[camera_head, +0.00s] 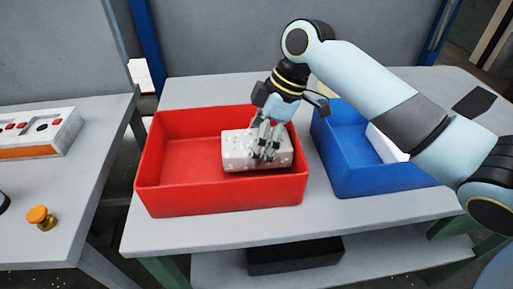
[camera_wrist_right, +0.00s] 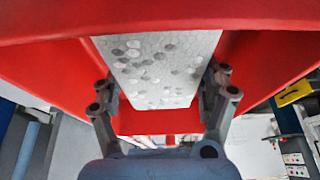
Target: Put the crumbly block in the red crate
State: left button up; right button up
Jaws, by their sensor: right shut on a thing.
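The crumbly block (camera_head: 250,160) is a pale, speckled white-grey slab, and grey patches mark its face in the right wrist view (camera_wrist_right: 155,65). My right gripper (camera_head: 266,143) reaches down over the red crate (camera_head: 215,198) and is shut on the block, with a finger on each side of it in the wrist view (camera_wrist_right: 160,88). The block is at the right half of the crate, within its rim as seen from the head. I cannot tell whether it touches the crate's floor. My left gripper is not in view.
A blue crate (camera_head: 365,182) with a white block (camera_head: 386,146) in it stands right of the red crate on the grey table (camera_head: 200,234). A table at the left bears a button panel (camera_head: 45,133) and an orange knob (camera_head: 38,216). A black tray (camera_head: 293,258) lies on the shelf below.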

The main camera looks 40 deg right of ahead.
notch_tip(320, 180, down, 2)
jog(key=shift+f, duration=0.45)
jog(key=o, duration=1.1)
jog(key=shift+c, duration=0.2)
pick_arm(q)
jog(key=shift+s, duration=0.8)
pick_arm(e)
jog(key=shift+r, duration=0.2)
jog(key=shift+d+r, duration=0.15)
jog(key=shift+r, duration=0.15)
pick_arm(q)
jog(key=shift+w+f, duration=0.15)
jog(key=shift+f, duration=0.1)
pick_arm(e)
jog(key=v, duration=1.1)
jog(key=shift+r, duration=0.15)
jog(key=shift+s, duration=0.1)
